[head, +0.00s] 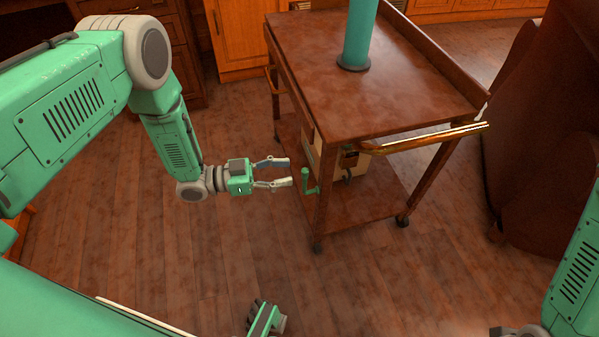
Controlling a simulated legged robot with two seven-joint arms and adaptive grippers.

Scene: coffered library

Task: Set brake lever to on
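A small green lever (305,181), which looks like the brake lever, stands upright beside the near left leg of a brown wooden cart (420,85). Its mount is partly hidden and I see no on or off marking. My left gripper (290,172) points right at the lever, with its two fingers apart and nothing between them. The fingertips are just left of the lever, and I cannot tell whether the lower one touches it. My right arm shows at the lower right edge, but its gripper is out of view.
A teal cylinder (359,35) stands on the cart top. A cream box (350,168) sits on the lower shelf. A brass handle (430,139) juts from the near end. The cart has casters (318,248). A dark brown armchair (545,130) stands right.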

